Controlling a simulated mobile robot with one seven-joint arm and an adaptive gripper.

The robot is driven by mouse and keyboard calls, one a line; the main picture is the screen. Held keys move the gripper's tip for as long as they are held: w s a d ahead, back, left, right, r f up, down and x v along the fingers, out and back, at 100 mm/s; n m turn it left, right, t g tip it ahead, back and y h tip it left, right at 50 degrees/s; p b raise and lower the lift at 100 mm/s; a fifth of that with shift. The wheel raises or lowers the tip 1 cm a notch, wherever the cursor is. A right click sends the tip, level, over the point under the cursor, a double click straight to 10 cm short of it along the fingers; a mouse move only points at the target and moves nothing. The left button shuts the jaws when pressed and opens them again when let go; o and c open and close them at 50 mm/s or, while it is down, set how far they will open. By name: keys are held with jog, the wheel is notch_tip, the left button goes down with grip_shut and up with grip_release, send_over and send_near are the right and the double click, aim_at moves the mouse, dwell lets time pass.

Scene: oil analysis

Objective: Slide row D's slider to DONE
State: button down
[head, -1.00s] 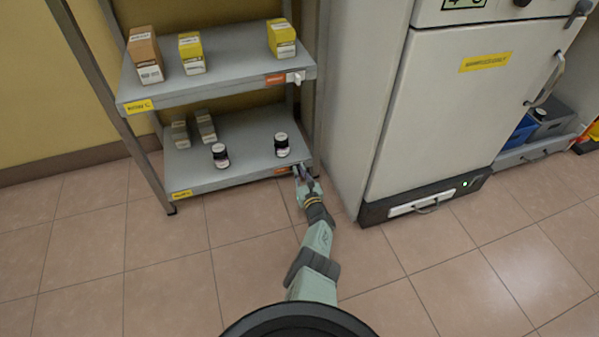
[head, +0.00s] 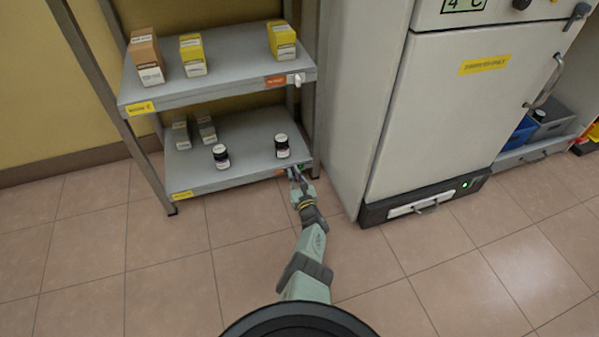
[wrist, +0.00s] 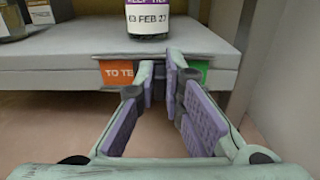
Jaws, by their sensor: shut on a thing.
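Row D's slider (wrist: 159,73) is on the front edge of the lower shelf (head: 232,183), near its right end. My gripper (head: 295,175) is at that edge. In the wrist view my gripper (wrist: 161,84) is shut on the slider, and its fingertips hide most of it. An orange label reading "TO TE…" (wrist: 117,72) shows left of the fingers, its end covered. A green patch (wrist: 201,73) shows to their right; no wording is readable on it.
A dark-capped jar (wrist: 147,18) stands on the shelf just above the slider; another jar (head: 221,156) is further left. The upper shelf (head: 230,75) has its own white slider (head: 296,79). A white fridge (head: 440,110) stands close on the right. The floor in front is clear.

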jog(key=a, duration=0.2)
jog(key=s+a, duration=0.1)
jog(key=a, duration=0.1)
jog(key=shift+s+p, duration=0.1)
jog(key=shift+p, duration=0.2)
jog(key=c, duration=1.8)
grip_release()
jog(key=shift+o, duration=0.6)
